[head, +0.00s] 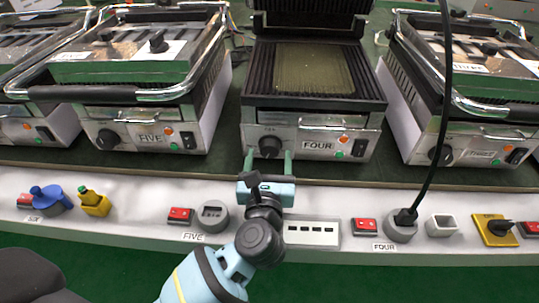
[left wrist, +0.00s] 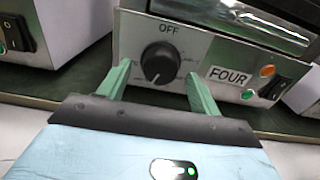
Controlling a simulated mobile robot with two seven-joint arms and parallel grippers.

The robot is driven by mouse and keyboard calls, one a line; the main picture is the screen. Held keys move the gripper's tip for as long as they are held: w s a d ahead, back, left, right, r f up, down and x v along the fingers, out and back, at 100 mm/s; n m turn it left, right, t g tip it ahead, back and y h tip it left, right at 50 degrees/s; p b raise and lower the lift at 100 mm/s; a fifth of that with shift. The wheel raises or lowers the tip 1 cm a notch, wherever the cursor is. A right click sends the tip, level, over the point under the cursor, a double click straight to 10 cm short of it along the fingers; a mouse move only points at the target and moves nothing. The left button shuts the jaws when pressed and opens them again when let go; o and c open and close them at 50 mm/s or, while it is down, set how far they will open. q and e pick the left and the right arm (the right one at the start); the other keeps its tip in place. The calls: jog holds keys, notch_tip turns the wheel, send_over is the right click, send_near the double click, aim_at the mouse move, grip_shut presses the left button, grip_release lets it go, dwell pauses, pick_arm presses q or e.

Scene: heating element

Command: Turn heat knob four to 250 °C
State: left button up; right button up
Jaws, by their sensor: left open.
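Heat knob four (head: 270,146) is a round black knob on the front panel of the open grill labelled FOUR (head: 318,145). In the left wrist view the knob (left wrist: 160,62) shows a pale pointer mark, with OFF printed above it. My left gripper (head: 268,160) is in front of the panel. Its green fingers (left wrist: 160,85) are open, one on each side of the knob and slightly below it; I cannot tell whether they touch it. The temperature marks are too small to read. My right gripper is not in view.
Closed grills stand on both sides, FIVE (head: 150,138) at left and another at right (head: 480,152). A white ledge (head: 140,208) in front carries red switches, sockets and plugs. A black cable (head: 436,150) hangs down to a plug at right.

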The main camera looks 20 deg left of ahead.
pick_arm(q)
jog(key=shift+w+a, duration=0.2)
jog(key=shift+w, duration=0.6)
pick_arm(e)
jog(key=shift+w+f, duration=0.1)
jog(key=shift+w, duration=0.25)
pick_arm(q)
jog(key=shift+c, duration=0.2)
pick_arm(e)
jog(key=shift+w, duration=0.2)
pick_arm(q)
jog(key=c, duration=0.9)
jog(key=shift+r+m+p, duration=0.15)
jog(key=shift+m+p, duration=0.15)
jog(key=shift+p, duration=0.15)
jog(key=shift+m+p, duration=0.4)
jog(key=shift+p, duration=0.05)
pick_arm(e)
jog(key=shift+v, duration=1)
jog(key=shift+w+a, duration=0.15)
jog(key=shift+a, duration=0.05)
